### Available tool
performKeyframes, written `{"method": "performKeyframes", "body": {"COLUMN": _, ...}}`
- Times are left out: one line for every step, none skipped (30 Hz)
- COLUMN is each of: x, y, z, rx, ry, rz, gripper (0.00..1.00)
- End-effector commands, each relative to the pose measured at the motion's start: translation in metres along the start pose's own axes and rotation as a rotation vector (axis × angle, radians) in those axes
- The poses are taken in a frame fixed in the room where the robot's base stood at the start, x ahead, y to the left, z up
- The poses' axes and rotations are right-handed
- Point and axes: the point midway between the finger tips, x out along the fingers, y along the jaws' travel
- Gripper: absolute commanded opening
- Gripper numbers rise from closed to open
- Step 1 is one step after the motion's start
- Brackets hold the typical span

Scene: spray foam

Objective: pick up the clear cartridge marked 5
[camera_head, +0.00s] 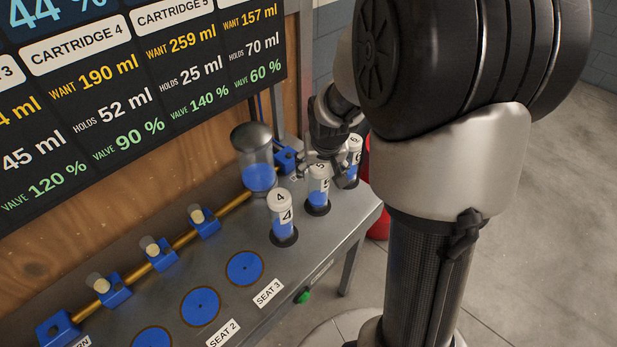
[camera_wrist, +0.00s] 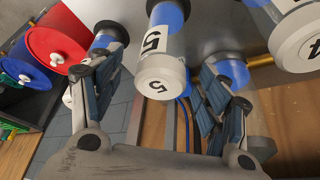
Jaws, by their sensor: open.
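The clear cartridge marked 5 (camera_head: 317,198) stands upright on the bench with blue liquid inside and a white cap. In the wrist view the cartridge marked 5 (camera_wrist: 156,42) shows its label and cap between my two fingers, with gaps on both sides. My gripper (camera_head: 326,170) is open at this cartridge's upper part and partly hides it in the head view. In the wrist view my gripper's fingers (camera_wrist: 160,75) are spread apart and hold nothing.
Cartridge 4 (camera_head: 281,222) stands close on the left and cartridge 6 (camera_head: 354,158) close on the right. A glass tank (camera_head: 258,172) with blue liquid stands behind. Empty blue seats (camera_head: 244,268) lie along the front.

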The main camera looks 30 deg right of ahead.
Motion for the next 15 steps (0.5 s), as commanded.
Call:
{"method": "performKeyframes", "body": {"x": 0.009, "y": 0.0, "z": 0.001, "rx": 0.0, "ry": -0.001, "rz": 0.0, "gripper": 0.69}}
{"method": "performKeyframes", "body": {"x": 0.012, "y": 0.0, "z": 0.001, "rx": 0.0, "ry": 0.0, "rz": 0.0, "gripper": 0.69}}
{"method": "performKeyframes", "body": {"x": 0.015, "y": 0.0, "z": 0.0, "rx": 0.0, "ry": 0.0, "rz": 0.0, "gripper": 0.69}}
{"method": "performKeyframes", "body": {"x": 0.016, "y": 0.0, "z": 0.0, "rx": 0.0, "ry": 0.0, "rz": 0.0, "gripper": 0.69}}
{"method": "performKeyframes", "body": {"x": 0.017, "y": 0.0, "z": 0.0, "rx": 0.0, "ry": 0.0, "rz": 0.0, "gripper": 0.69}}
{"method": "performKeyframes", "body": {"x": 0.018, "y": 0.0, "z": 0.0, "rx": 0.0, "ry": 0.001, "rz": 0.0, "gripper": 0.69}}
{"method": "performKeyframes", "body": {"x": 0.019, "y": 0.0, "z": -0.001, "rx": 0.0, "ry": 0.001, "rz": 0.0, "gripper": 0.69}}
{"method": "performKeyframes", "body": {"x": 0.021, "y": 0.0, "z": -0.001, "rx": 0.0, "ry": 0.001, "rz": 0.0, "gripper": 0.69}}
{"method": "performKeyframes", "body": {"x": 0.024, "y": 0.0, "z": -0.001, "rx": -0.001, "ry": 0.001, "rz": 0.0, "gripper": 0.69}}
{"method": "performKeyframes", "body": {"x": 0.026, "y": 0.0, "z": -0.001, "rx": -0.001, "ry": 0.001, "rz": 0.0, "gripper": 0.69}}
{"method": "performKeyframes", "body": {"x": 0.03, "y": -0.001, "z": -0.001, "rx": -0.001, "ry": 0.001, "rz": 0.0, "gripper": 0.69}}
{"method": "performKeyframes", "body": {"x": 0.036, "y": -0.001, "z": 0.0, "rx": -0.001, "ry": 0.0, "rz": 0.0, "gripper": 0.69}}
{"method": "performKeyframes", "body": {"x": 0.041, "y": -0.001, "z": 0.0, "rx": -0.001, "ry": -0.001, "rz": 0.0, "gripper": 0.69}}
{"method": "performKeyframes", "body": {"x": 0.046, "y": -0.001, "z": 0.0, "rx": -0.002, "ry": -0.001, "rz": 0.0, "gripper": 0.69}}
{"method": "performKeyframes", "body": {"x": 0.053, "y": -0.002, "z": -0.001, "rx": -0.002, "ry": 0.0, "rz": 0.0, "gripper": 0.69}}
